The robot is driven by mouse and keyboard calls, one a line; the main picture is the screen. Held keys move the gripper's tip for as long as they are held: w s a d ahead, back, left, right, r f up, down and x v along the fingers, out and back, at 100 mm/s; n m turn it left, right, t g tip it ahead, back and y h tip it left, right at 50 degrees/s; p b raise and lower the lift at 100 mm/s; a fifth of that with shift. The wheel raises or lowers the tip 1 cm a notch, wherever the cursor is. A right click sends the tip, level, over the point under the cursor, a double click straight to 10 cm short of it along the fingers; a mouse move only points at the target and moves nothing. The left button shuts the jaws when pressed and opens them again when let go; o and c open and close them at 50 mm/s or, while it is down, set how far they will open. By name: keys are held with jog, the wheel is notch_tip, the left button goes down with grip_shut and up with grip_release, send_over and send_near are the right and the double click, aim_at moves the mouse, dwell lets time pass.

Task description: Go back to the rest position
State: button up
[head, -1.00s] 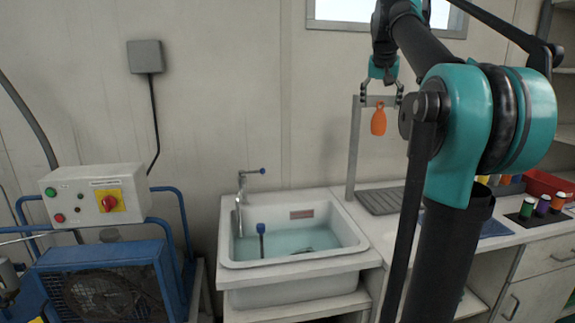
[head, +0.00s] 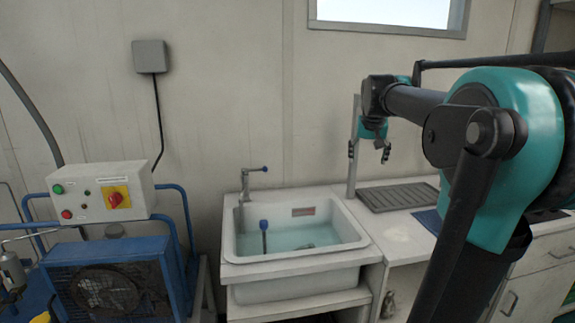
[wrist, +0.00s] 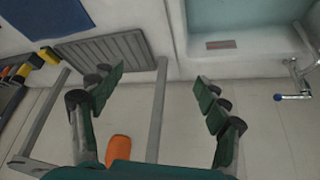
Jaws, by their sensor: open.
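My gripper (head: 368,150) hangs in front of the metal stand beside the sink, its fingers spread and pointing down. In the wrist view both fingers of my gripper (wrist: 160,80) are wide apart with nothing between their tips. An orange tag-like piece (wrist: 118,148) shows near the gripper's base in the wrist view, close to the stand's grey bars; its contact with them is not clear. The orange piece is not visible in the head view now. The stand's post (head: 353,150) rises at the sink's right.
A sink (head: 250,268) with water and a tap (head: 246,182) stands left of my arm. A grey ribbed mat (head: 397,195) lies on the counter. A control box (head: 100,190) sits on a blue-framed machine at the left. My arm covers part of the right counter.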

jog(key=s+a+f+n, duration=0.1)
jog(key=s+a+f, duration=0.2)
jog(key=s+f, duration=1.1)
jog(key=s+a+f+n+g+y, duration=0.1)
jog(key=s+a+f, duration=0.2)
jog(key=s+f, duration=1.1)
notch_tip(320, 180, down, 5)
jog(key=shift+a+r+n, duration=0.1)
jog(key=shift+a+n, duration=0.3)
jog(key=shift+w, duration=0.1)
